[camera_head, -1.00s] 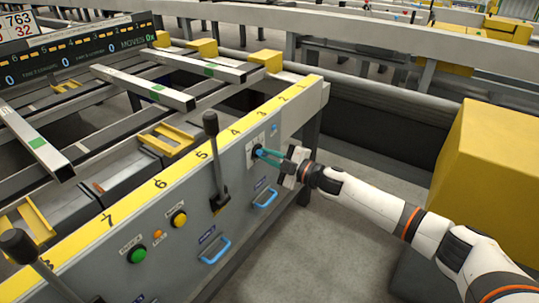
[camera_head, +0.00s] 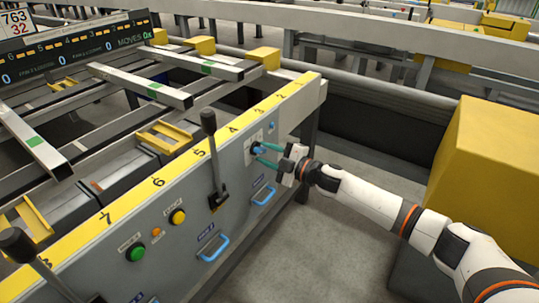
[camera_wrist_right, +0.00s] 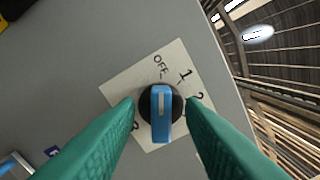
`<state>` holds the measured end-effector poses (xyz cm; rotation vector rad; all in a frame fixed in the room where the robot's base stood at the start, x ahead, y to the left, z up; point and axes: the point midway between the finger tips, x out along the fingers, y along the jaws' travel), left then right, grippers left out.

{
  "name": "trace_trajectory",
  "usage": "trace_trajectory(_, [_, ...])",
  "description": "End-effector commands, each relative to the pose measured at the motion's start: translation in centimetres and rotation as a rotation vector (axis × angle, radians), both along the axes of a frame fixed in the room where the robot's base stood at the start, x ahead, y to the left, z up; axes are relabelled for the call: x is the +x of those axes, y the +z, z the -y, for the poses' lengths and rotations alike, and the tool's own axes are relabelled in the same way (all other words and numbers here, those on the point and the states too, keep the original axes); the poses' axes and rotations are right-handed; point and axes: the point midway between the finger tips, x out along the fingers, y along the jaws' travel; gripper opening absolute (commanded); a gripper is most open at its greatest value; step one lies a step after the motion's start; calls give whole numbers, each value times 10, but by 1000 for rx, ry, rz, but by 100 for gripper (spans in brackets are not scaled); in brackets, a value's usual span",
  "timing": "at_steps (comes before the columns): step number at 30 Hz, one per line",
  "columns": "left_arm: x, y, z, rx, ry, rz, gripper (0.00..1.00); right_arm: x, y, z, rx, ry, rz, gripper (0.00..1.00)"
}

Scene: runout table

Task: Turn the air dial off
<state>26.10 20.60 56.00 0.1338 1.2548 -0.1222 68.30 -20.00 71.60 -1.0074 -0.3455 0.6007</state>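The air dial (camera_head: 257,149) is on the grey side panel, below the yellow numbered strip. In the right wrist view the dial (camera_wrist_right: 161,112) has a blue handle on a black round base. A short white line marks the handle's upper end, facing roughly toward the OFF print. A pale label plate (camera_wrist_right: 150,75) behind it reads OFF, 1 and 2; another mark at lower left is partly hidden. My right gripper (camera_head: 264,154) is open, with teal fingers on either side of the handle and a gap on both sides. My left gripper is not in view.
Black-knobbed levers (camera_head: 209,122), a green button (camera_head: 136,253), a yellow button (camera_head: 178,216) and blue handles (camera_head: 214,248) are on the same panel. The floor between box and panel is clear.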

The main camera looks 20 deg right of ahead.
Motion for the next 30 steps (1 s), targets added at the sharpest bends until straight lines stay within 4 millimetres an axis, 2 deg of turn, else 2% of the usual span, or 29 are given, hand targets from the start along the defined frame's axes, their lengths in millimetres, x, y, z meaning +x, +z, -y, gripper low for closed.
trace_trajectory(5, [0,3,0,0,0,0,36,-10,0,9,0,0,-2,35])
trace_trajectory(18, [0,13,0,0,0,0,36,-80,-1,62,-2,0,-3,35])
trace_trajectory(24, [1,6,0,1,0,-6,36,-93,-1,73,-1,0,-1,35])
trace_trajectory(30, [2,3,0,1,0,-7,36,-95,0,74,0,0,0,35])
